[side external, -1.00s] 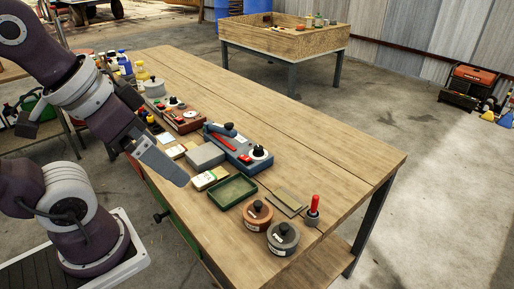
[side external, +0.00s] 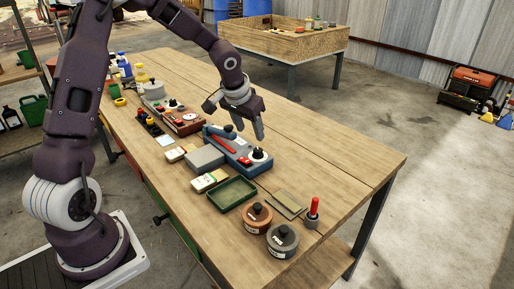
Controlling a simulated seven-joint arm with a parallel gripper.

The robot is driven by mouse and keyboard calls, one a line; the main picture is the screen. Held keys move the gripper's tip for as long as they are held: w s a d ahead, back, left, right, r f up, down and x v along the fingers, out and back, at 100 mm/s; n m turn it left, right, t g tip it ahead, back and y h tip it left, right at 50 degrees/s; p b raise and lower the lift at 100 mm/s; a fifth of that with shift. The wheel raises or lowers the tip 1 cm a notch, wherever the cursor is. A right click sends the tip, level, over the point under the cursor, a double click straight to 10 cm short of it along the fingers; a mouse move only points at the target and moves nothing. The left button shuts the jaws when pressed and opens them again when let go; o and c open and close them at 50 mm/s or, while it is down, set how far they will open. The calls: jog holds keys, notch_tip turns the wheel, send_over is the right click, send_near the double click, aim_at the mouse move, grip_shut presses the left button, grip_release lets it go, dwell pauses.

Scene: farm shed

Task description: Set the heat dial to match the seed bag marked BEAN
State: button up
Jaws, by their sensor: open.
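My gripper (side external: 250,132) is open and empty. It points down above the blue-grey box (side external: 228,141), behind its right part in the picture; I cannot tell whether it touches anything. That box carries a black knob on a white round dial (side external: 258,154), a red lever (side external: 222,144) and a dark cylinder. A red-brown box (side external: 187,122) farther back has a white round face. I cannot tell which one is the heat dial. Small pale packets with print lie at the near edge, one (side external: 210,180) by the green tray and another (side external: 174,154) farther back. Their print is too small to read, so BEAN is not identifiable.
A grey box (side external: 205,158) and a green tray (side external: 232,193) lie in front of the blue-grey box. The table's right side is clear.

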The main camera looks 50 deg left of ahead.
aim_at(258, 150)
jog(key=shift+n+h, duration=0.3)
jog(key=x, duration=0.7)
jog(key=a+x, duration=0.1)
jog(key=x, duration=0.3)
jog(key=shift+w+r, duration=0.2)
jog(key=shift+w, duration=0.2)
grip_shut()
